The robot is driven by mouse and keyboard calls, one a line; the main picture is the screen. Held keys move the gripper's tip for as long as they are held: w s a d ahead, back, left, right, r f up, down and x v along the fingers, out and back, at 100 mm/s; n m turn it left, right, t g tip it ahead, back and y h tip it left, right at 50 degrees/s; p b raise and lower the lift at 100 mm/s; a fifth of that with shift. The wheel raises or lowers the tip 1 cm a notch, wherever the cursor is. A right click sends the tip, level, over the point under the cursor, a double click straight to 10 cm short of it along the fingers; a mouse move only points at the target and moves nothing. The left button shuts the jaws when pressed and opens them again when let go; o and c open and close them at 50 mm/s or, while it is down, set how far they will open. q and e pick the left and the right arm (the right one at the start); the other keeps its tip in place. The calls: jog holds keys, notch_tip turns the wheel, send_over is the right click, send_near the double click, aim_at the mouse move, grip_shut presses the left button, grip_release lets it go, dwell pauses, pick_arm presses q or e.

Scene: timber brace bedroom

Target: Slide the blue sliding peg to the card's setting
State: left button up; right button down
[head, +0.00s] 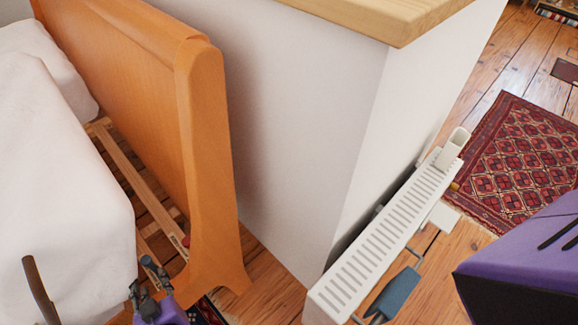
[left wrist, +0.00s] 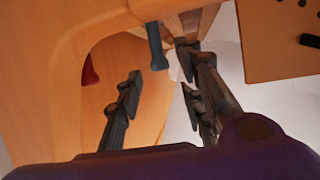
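My left gripper (head: 150,286) is low at the left in the head view, in front of the bed's wooden end. In the left wrist view my left gripper (left wrist: 162,86) has its dark fingers apart, with nothing between the tips. A blue-grey bar, which looks like the blue sliding peg (left wrist: 157,47), stands just beyond the fingertips, between their lines. I cannot see that they touch. In the head view I cannot tell the peg from the dark fingers. I cannot make out the card for certain. My right gripper is not in view.
The orange bed end (head: 205,165) stands close beside my left gripper, with slats (head: 140,175) and white bedding (head: 60,170) to its left. A white radiator (head: 365,262) runs along the white wall. A wooden panel with black marks (left wrist: 280,50) is at upper right in the wrist view.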

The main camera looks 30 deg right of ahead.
pick_arm(q)
jog(key=v, duration=0.3)
jog(key=shift+s+r, duration=0.15)
